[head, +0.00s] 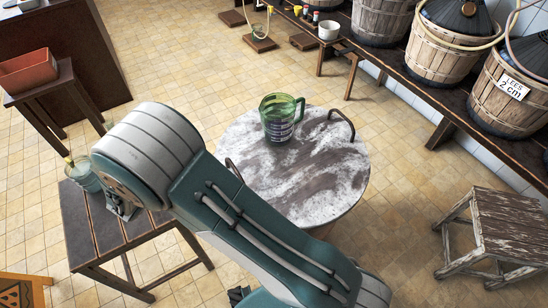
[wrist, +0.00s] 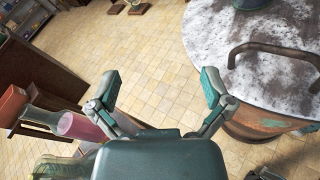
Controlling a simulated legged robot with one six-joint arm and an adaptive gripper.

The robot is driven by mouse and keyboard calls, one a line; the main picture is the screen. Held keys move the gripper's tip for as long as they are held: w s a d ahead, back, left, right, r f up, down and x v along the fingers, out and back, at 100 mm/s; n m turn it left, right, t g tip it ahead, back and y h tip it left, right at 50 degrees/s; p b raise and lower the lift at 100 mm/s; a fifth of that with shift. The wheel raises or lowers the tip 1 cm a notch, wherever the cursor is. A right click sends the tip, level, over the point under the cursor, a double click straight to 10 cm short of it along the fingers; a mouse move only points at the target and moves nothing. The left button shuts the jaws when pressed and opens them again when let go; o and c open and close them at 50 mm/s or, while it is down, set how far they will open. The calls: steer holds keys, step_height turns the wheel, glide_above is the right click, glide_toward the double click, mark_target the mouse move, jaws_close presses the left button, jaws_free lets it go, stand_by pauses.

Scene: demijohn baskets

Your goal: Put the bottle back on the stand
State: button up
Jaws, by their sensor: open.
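My gripper (wrist: 160,85) is open and empty in the wrist view, its two fingers spread over bare floor. In the head view my arm hides most of it. A clear greenish bottle (head: 84,176) stands at the left on a dark slatted table (head: 98,222), beside my gripper. In the wrist view a bottle with pink contents (wrist: 78,127) shows left of my gripper, apart from the fingers, with a greenish glass one (wrist: 58,166) below it. I cannot tell which piece is the stand; the slatted table and several low wooden bases (head: 260,44) show.
A green jug (head: 281,118) stands on a round, stained-top barrel table (head: 330,180) with handles. A terracotta box (head: 27,72) sits on a dark stool at left. Basket demijohns (head: 445,52) line a bench at right. A worn stool (head: 505,225) stands lower right. Tiled floor between is clear.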

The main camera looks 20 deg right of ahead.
steer(key=s+d+r+m+g+y, duration=0.1)
steer(key=s+d+r+m+g, duration=0.4)
steer(key=d, duration=0.4)
steer(key=s+d+r+m+g, duration=0.45)
steer(key=d+r+m, duration=0.3)
steer(key=d, duration=0.25)
steer(key=s+d+r+m+t+y, duration=0.1)
steer(key=s+r+m+y, duration=0.2)
steer(key=s, duration=0.6)
steer(key=s+d+r+m+t+y, duration=0.2)
steer(key=s+r+m+y, duration=0.2)
steer(key=s+m, duration=0.4)
steer(key=shift+s+y, duration=0.5)
steer(key=shift+y, duration=0.4)
